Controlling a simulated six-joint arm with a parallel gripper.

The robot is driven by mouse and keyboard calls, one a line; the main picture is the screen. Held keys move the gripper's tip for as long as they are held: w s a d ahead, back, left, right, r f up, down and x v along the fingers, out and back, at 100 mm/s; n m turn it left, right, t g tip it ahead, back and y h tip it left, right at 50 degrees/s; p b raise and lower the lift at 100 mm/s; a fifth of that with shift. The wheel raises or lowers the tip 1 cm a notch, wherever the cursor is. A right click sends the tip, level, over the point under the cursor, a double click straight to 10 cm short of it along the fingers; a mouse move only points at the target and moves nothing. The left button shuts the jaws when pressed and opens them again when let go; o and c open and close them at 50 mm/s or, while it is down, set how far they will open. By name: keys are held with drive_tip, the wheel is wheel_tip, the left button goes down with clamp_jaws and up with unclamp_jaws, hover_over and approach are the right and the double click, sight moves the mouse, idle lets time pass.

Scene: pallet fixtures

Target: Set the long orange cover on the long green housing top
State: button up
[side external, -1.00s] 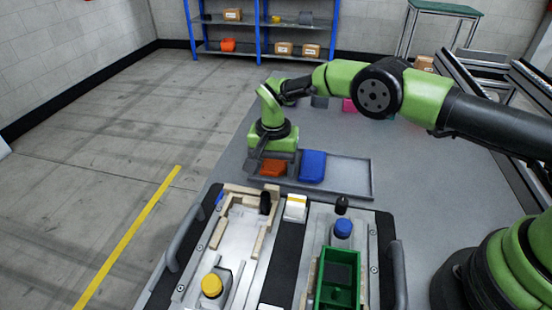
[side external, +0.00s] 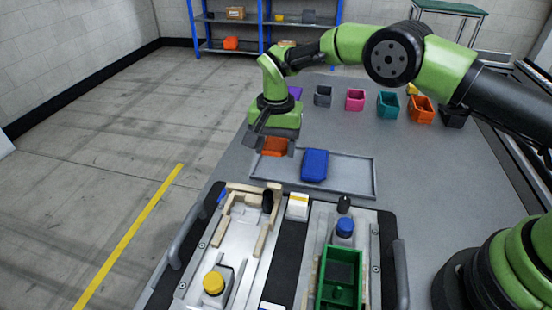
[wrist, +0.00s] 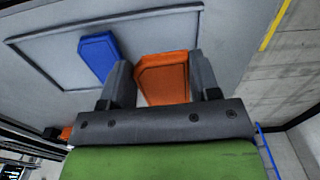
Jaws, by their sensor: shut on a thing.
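The orange cover (side external: 274,147) is held between the fingers of my gripper (side external: 272,146), above the left end of the grey tray. In the wrist view the orange cover (wrist: 163,78) sits between the two dark fingers of my gripper (wrist: 160,82), which press on its two sides. The long green housing (side external: 340,275) stands in the right half of the pallet fixture, near the bottom of the side view. Its top is open and its inside shows. My gripper is well behind it and to its left.
A blue cover (side external: 315,164) lies on the grey tray (side external: 350,182). The fixture holds a blue-capped part (side external: 345,226), a yellow-capped part (side external: 213,284), a white block (side external: 297,207) and wooden rails (side external: 262,234). Several coloured bins, one pink (side external: 355,99), stand behind on the table.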

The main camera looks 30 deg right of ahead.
sight(275, 148)
wheel_tip(275, 148, up, 3)
drive_tip(key=shift+r, duration=0.15)
drive_tip(key=s+a+r, duration=0.2)
drive_tip(key=s+a, duration=0.3)
drive_tip(key=s, duration=0.1)
drive_tip(key=s+a+r, duration=0.3)
drive_tip(key=s+a, duration=0.3)
drive_tip(key=s, duration=0.1)
drive_tip(key=s+d, duration=0.2)
drive_tip(key=s, duration=1.5)
drive_tip(key=shift+m, duration=0.3)
drive_tip(key=shift+s+a+f, duration=0.1)
drive_tip(key=shift+f, duration=1.25)
drive_tip(key=shift+s+a+f, duration=0.1)
drive_tip(key=shift+f, duration=1.2)
drive_tip(key=shift+f, duration=0.5)
drive_tip(key=o, duration=1)
